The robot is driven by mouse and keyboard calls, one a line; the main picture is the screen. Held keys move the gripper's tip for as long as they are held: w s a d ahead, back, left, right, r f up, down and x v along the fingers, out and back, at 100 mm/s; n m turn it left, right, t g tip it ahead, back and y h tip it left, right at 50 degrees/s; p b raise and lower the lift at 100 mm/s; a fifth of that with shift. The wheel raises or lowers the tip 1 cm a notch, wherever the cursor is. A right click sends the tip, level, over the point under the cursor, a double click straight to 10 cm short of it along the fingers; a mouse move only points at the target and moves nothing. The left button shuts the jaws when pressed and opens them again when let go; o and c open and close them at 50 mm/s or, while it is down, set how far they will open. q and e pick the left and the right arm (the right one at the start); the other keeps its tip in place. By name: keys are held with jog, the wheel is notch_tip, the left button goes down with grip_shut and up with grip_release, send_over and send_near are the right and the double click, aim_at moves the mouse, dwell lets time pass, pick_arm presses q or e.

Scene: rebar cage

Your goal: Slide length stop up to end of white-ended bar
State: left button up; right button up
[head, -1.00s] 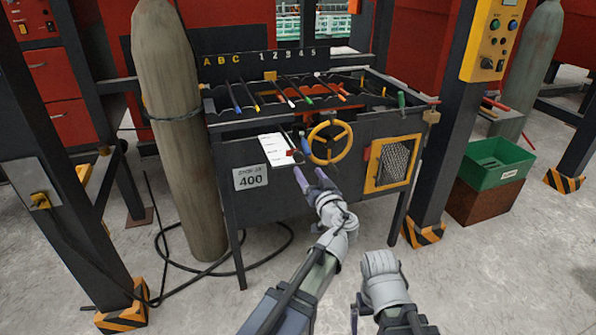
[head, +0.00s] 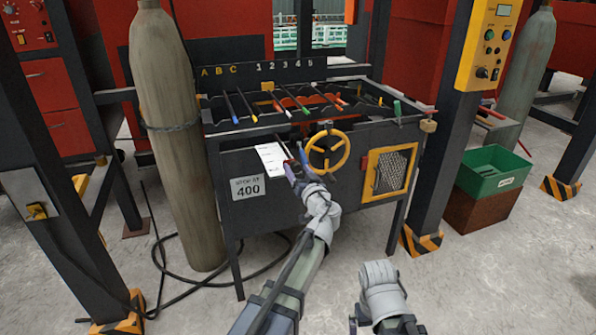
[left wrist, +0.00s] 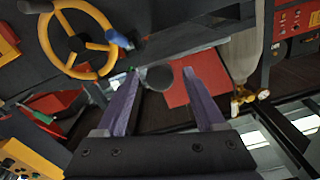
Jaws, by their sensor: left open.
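The white-ended bar (head: 282,104) lies among several color-tipped bars on the dark rack, its white tip toward me. I cannot identify the length stop for certain; a small yellow block (head: 267,86) sits near the back rail. My left gripper (head: 294,160) is open in front of the rack, beside the white paper and left of the yellow wheel. In the left wrist view, its purple fingers (left wrist: 161,75) are apart, with a dark round knob (left wrist: 160,78) between their tips; contact is unclear. My right arm shows at lower right, its fingers not clearly visible.
The yellow handwheel (head: 328,152) is just right of my left gripper. A plaque reading 400 (head: 248,187) is on the rack's front. A gas cylinder (head: 170,140) stands left, a dark post (head: 446,150) right. A green bin (head: 494,170) stands farther right.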

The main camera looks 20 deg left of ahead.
pick_arm(q)
grip_shut()
dwell(0.4)
dwell(0.9)
